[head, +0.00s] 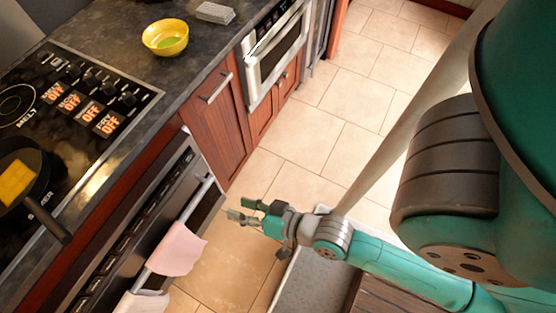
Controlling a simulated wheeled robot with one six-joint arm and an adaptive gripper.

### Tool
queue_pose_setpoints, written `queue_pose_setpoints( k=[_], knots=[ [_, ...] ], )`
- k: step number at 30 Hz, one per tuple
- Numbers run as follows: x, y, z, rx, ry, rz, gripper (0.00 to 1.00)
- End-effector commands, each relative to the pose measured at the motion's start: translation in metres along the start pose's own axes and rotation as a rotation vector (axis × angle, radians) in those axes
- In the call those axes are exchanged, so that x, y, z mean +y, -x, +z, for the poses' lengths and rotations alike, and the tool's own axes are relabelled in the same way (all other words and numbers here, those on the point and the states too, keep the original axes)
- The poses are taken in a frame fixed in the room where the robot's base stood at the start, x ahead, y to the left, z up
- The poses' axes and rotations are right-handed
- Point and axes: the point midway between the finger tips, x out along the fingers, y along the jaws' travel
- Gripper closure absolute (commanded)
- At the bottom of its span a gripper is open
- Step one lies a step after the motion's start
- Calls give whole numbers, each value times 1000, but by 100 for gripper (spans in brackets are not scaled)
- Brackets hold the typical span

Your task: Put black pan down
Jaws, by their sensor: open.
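The black pan (47,176) rests on the black glass cooktop (95,150) at the left edge of the head view. Its handle (47,218) points down and right toward the counter's front edge. Yellow food lies in the pan. The pan's left side is cut off by the picture edge. My gripper (240,209) is open and empty. It hangs over the floor side in front of the oven, to the right of the pan and well apart from its handle.
A yellow bowl (165,38) and a grey block (215,12) stand on the dark counter. A pink towel (176,249) hangs on the oven handle near my gripper. A built-in microwave drawer (275,52) is at upper middle. The tiled floor (335,150) is clear.

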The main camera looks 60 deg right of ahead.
Motion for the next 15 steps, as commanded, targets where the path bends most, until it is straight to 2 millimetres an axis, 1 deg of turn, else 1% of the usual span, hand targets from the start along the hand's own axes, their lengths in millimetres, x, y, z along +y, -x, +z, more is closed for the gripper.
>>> queue_pose_setpoints(
  k=[1,3,5,6,9,12,15],
  knots=[
    [6,20,3,5,61,21,52],
    [11,44,4,18,155,42,52],
    [13,64,3,29,237,55,52],
    [14,78,2,34,290,63,52],
    [12,107,0,43,414,74,52],
    [9,129,-4,51,511,77,52],
    [6,143,-6,53,576,76,52]
  ],
)
